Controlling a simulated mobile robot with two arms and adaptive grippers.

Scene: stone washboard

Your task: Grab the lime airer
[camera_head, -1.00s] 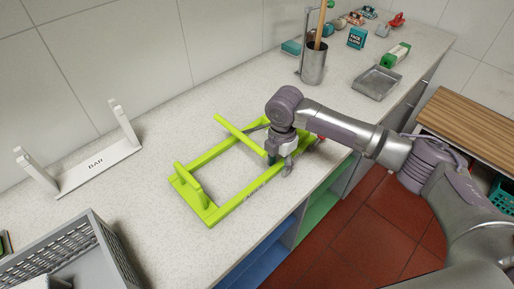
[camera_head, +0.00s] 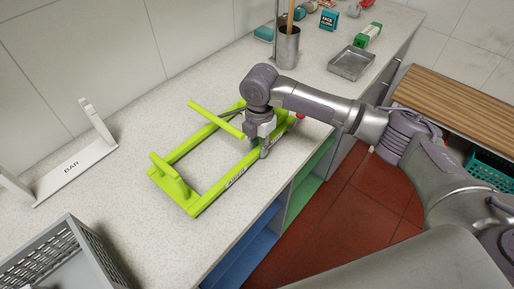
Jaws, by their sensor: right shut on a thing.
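The lime airer (camera_head: 212,186) is a bright green frame on the speckled stone counter, left of and below my right arm. It has an upright post at its near left end and a bar rising at a slant near its far end. My right gripper (camera_head: 263,150) points down over the airer's far right part and is shut on it, at the side rail near the counter's front edge. The arm hides part of the far end, and the exact contact of the fingers is hard to see. My left gripper is not in view.
A white rack marked BAR (camera_head: 75,171) stands at the left, and a grey crate (camera_head: 88,262) at the lower left. A metal cup (camera_head: 287,48) and a metal tray (camera_head: 351,63) stand farther back. Bare counter lies between the crate and the airer.

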